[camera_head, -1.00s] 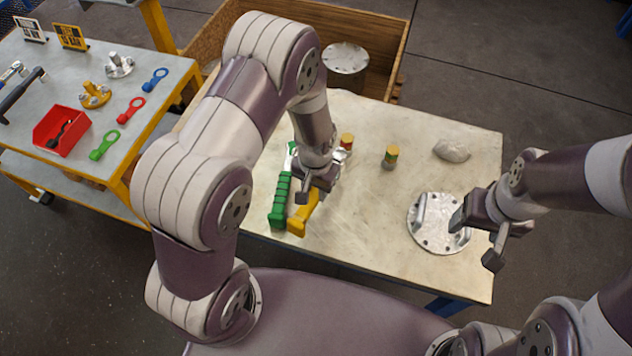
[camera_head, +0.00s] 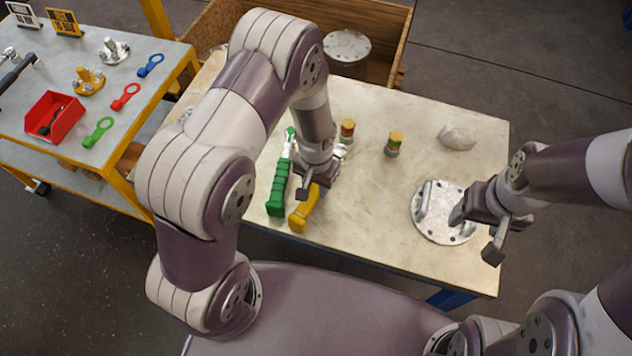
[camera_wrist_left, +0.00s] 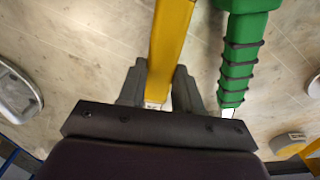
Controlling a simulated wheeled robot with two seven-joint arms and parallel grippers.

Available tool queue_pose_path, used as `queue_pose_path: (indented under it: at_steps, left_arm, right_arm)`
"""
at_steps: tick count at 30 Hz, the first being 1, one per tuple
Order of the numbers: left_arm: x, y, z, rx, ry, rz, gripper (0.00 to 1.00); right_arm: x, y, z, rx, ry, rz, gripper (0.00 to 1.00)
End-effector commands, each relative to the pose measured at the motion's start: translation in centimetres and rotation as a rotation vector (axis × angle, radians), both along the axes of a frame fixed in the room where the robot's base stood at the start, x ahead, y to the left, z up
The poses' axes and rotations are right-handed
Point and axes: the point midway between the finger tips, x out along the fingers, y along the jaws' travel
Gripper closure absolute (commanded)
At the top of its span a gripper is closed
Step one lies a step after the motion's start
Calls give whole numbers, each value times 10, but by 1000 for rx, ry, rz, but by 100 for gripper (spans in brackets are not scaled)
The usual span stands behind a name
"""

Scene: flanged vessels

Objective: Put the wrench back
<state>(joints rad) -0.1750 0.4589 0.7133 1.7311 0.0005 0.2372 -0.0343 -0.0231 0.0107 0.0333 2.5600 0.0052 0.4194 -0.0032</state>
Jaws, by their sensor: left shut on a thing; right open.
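My left gripper (camera_head: 309,186) is shut on the yellow-handled wrench (camera_head: 303,211), low over the workbench (camera_head: 360,220). The yellow handle (camera_wrist_left: 170,45) runs between the left fingers (camera_wrist_left: 160,88) in the left wrist view. Its head is mostly hidden by my gripper; I cannot tell whether it touches the bench. A green-handled tool (camera_head: 278,190) lies just left of it, its metal end pointing away; its green grip (camera_wrist_left: 240,60) shows to the right in the wrist view.
Two colour-banded bolts (camera_head: 347,131) (camera_head: 395,144) and a grey lump (camera_head: 457,138) stand behind on the bench. The left cart (camera_head: 70,150) holds a red bin (camera_head: 54,117) and coloured tags. A wooden crate (camera_head: 386,62) is behind. The bench's middle front is clear.

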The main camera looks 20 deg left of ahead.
Motion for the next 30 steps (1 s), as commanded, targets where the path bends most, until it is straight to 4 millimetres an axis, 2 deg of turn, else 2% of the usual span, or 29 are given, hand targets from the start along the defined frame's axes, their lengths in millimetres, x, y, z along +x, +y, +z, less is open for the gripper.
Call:
queue_pose_path:
  at_steps: [6, 7, 9, 15, 16, 18, 26, 30]
  left_arm:
    - [0, 0, -6, 0, -1, 0, 100]
    - [1, 0, -5, 0, -2, 0, 60]
    - [1, 0, -5, 0, -2, 0, 37]
    - [0, 0, -5, 0, -1, 0, 36]
    - [0, 0, -5, 0, 1, 0, 33]
    - [0, 0, -5, 0, 1, 0, 11]
    - [0, 0, -5, 0, 0, 0, 11]
    - [0, 0, 2, 0, 0, 0, 11]
  right_arm:
    - [0, 0, -4, 0, 0, 0, 32]
    - [0, 0, -4, 0, 0, 0, 32]
    - [0, 0, -3, 0, 0, 0, 32]
    - [0, 0, -3, 0, 0, 0, 32]
    - [0, 0, -3, 0, 0, 0, 32]
    - [0, 0, -3, 0, 0, 0, 32]
    - [0, 0, -3, 0, 0, 0, 32]
    - [0, 0, 4, 0, 0, 0, 32]
